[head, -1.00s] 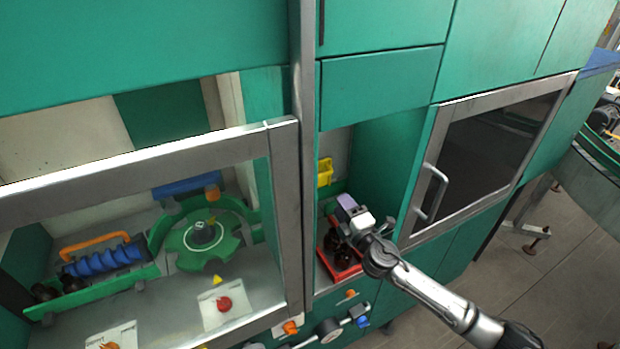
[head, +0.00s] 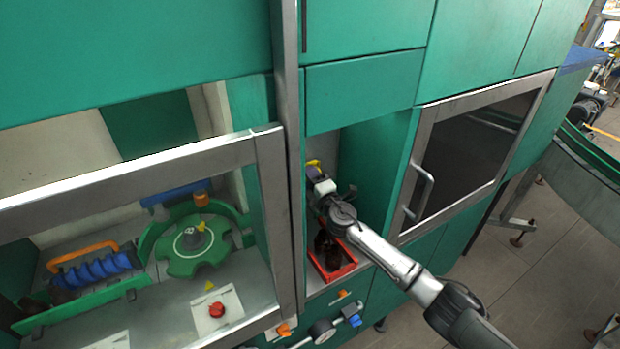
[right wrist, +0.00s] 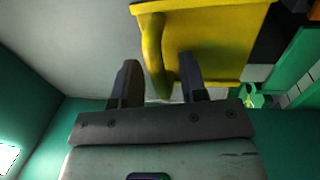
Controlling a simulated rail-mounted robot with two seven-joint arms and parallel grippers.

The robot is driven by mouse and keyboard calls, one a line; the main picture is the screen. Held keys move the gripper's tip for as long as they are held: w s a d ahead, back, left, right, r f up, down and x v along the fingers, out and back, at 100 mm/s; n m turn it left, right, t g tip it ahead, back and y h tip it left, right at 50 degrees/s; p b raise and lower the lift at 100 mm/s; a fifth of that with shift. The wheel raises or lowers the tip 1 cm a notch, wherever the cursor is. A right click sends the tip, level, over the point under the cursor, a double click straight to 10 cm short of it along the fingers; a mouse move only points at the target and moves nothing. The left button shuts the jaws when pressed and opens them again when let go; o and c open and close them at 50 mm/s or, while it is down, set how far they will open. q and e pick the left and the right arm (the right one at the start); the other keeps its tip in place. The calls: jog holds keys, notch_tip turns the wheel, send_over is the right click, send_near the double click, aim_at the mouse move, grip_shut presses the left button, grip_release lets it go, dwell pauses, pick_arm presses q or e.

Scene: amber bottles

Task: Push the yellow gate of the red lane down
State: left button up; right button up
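The yellow gate (head: 313,164) is at the back of the open niche in the head view, mostly hidden behind my right gripper (head: 315,178). In the right wrist view the yellow gate (right wrist: 215,40) fills the upper middle, just beyond the fingertips. I cannot tell whether a finger touches the gate. The red lane (head: 338,275) is low in the niche under my right arm, with dark amber bottles (head: 327,246) in it. My left gripper is not in view.
A metal post (head: 288,150) borders the niche on the left, and a green wall (head: 375,170) on the right. A glass door with a handle (head: 422,190) is farther right. A green star wheel (head: 190,250) is behind the left window.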

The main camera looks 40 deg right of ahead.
grip_shut()
dwell(0.4)
